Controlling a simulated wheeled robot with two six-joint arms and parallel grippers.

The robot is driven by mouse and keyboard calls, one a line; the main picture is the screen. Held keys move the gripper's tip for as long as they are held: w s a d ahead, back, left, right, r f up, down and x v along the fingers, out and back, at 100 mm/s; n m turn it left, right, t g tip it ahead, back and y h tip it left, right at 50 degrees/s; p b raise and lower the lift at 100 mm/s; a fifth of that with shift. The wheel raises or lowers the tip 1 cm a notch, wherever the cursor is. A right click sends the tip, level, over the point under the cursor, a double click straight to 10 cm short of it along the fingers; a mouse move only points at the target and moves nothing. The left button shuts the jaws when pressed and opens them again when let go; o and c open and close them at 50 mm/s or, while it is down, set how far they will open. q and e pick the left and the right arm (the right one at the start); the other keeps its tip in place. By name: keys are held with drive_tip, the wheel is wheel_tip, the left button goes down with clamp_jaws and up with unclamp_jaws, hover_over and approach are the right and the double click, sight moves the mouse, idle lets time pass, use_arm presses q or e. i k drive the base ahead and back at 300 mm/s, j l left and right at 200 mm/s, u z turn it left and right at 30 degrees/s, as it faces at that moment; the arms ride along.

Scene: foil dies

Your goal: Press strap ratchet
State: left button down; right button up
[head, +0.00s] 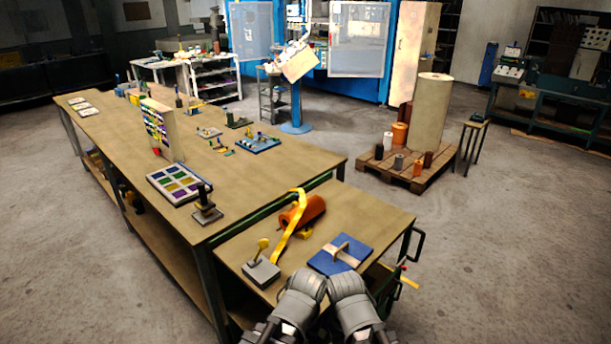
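The strap ratchet is a grey block (261,273) with a yellow lever (263,247) standing up from it, near the front left of the low bench (341,215). A yellow strap (286,238) runs from beside the block up over an orange-brown roll (310,210). Two grey links of my arms show at the bottom of the head view, in front of the bench. No gripper fingers can be made out there.
The long workbench (225,210) adjoins at left, holding a tray of coloured squares (178,185). A pallet (409,172) with rolls stands at right.

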sight(262, 244)
drive_tip(key=l+u, duration=0.35)
drive_tip(key=k+l+u, duration=0.15)
drive_tip(key=u, duration=0.25)
